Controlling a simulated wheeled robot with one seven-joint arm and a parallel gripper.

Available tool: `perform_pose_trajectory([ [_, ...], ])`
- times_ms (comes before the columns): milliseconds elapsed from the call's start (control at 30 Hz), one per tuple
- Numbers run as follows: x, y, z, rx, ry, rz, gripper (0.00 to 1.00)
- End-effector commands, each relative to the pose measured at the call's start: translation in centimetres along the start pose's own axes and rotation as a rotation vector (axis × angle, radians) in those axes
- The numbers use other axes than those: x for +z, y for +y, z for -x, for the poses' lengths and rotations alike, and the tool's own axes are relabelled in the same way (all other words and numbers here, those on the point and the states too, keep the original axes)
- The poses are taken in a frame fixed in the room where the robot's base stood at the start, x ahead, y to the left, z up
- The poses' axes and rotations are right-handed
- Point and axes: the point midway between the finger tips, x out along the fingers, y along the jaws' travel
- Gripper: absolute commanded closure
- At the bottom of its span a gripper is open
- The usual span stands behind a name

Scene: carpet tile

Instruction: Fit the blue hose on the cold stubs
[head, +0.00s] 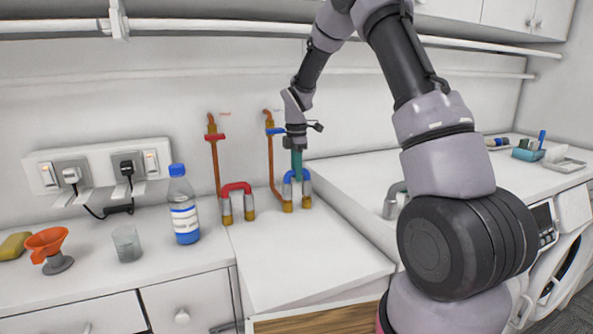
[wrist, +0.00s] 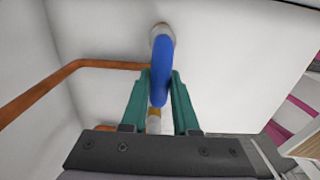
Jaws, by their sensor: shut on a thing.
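The blue hose (head: 287,175) is a short arch with grey ends, upright at the brass cold stubs (head: 287,206) below the blue-handled pipe. Its grey ends meet the stubs in the head view; I cannot tell how far they are pushed on. My gripper (head: 297,176) comes down from above with teal fingers, shut on the top of the arch. In the wrist view the blue hose (wrist: 161,65) runs between the fingertips of my gripper (wrist: 161,78). One grey end lies beyond the fingers, and a brass stub (wrist: 153,120) shows between them.
A red hose (head: 236,187) sits on brass stubs just left. Copper pipes with a red valve (head: 214,137) and blue valve (head: 275,131) rise behind. The counter in front is clear.

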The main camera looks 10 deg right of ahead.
Motion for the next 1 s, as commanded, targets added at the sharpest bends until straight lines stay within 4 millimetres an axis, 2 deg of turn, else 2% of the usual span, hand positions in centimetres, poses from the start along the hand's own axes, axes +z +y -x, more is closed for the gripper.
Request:
perform_pose_trajectory([
  [400,0.0,0.0,-1.0,0.000,0.000,-0.001,1.00],
  [433,0.0,0.0,-1.0,0.000,0.000,-0.001,0.64],
  [500,0.0,0.0,-1.0,0.001,0.000,-0.001,0.37],
  [833,0.0,0.0,-0.9,0.001,0.000,0.000,0.37],
  [1000,0.0,0.1,0.9,0.003,0.000,0.000,0.37],
])
